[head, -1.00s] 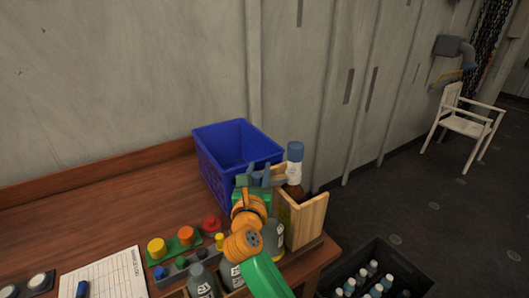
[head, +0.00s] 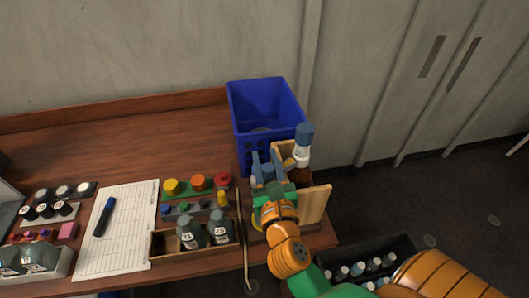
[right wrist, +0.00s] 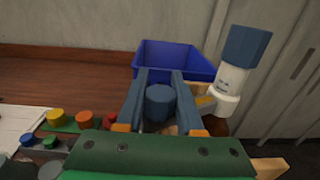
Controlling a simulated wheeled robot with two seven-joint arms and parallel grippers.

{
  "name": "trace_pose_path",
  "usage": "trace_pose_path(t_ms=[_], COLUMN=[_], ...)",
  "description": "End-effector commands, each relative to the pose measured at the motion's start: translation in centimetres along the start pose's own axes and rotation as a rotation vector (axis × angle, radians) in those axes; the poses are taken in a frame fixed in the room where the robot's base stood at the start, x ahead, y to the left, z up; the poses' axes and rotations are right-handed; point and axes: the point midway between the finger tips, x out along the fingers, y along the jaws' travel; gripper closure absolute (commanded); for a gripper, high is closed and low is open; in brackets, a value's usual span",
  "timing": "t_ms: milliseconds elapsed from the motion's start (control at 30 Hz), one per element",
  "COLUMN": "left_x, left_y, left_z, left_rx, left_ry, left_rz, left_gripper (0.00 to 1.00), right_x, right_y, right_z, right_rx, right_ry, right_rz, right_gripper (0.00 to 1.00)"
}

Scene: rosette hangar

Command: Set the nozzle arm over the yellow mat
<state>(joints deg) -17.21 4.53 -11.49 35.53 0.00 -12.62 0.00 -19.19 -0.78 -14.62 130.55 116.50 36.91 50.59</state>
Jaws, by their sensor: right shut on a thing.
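My right gripper (head: 266,168) is at the wooden holder (head: 314,207) on the table's right end. In the right wrist view its two blue-grey fingers (right wrist: 158,95) are shut around a dark blue round knob (right wrist: 159,103). A brown bottle with a white neck and blue cap (head: 303,146) stands beside it, right of the fingers; it also shows in the right wrist view (right wrist: 240,70). My left gripper is not in view.
A blue basket (head: 262,108) stands just behind the gripper. Coloured knobs (head: 198,182), a wooden tray of bottles (head: 170,244), a sheet (head: 120,225) and a marker (head: 104,217) lie to the left. A dark crate of bottles (head: 400,243) is below right. The back left of the table is clear.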

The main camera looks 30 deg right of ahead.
Motion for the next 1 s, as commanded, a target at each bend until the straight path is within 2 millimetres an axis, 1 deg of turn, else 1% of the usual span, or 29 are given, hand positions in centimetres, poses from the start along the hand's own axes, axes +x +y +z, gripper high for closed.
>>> trace_pose_path(t_ms=[500,533,567,600,633,900,967,1000], left_x=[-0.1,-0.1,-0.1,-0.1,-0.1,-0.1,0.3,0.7], left_y=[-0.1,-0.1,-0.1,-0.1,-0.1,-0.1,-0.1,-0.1], left_z=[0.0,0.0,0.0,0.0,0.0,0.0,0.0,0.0], left_rx=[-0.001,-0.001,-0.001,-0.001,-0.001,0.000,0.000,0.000], left_ry=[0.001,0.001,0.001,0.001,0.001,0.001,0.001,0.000], left_rz=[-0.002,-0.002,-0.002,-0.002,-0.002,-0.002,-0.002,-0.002], left_gripper=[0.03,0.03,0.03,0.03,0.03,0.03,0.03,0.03], right_x=[-0.2,-0.2,-0.2,-0.2,-0.2,-0.2,-0.7,-1.4], right_y=[-0.1,-0.1,-0.1,-0.1,-0.1,0.0,0.0,0.0], right_z=[-0.2,-0.2,-0.2,-0.2,-0.2,-0.1,-0.4,-0.6], right_rx=[-0.002,-0.002,-0.002,-0.002,-0.002,0.000,0.000,0.001], right_ry=[0.004,0.005,0.005,0.004,0.004,0.002,0.004,0.004], right_rz=[0.011,0.011,0.011,0.011,0.011,0.012,0.013,0.014], right_gripper=[1.00,0.56,0.48,0.37,0.33,0.33,0.33,0.33])
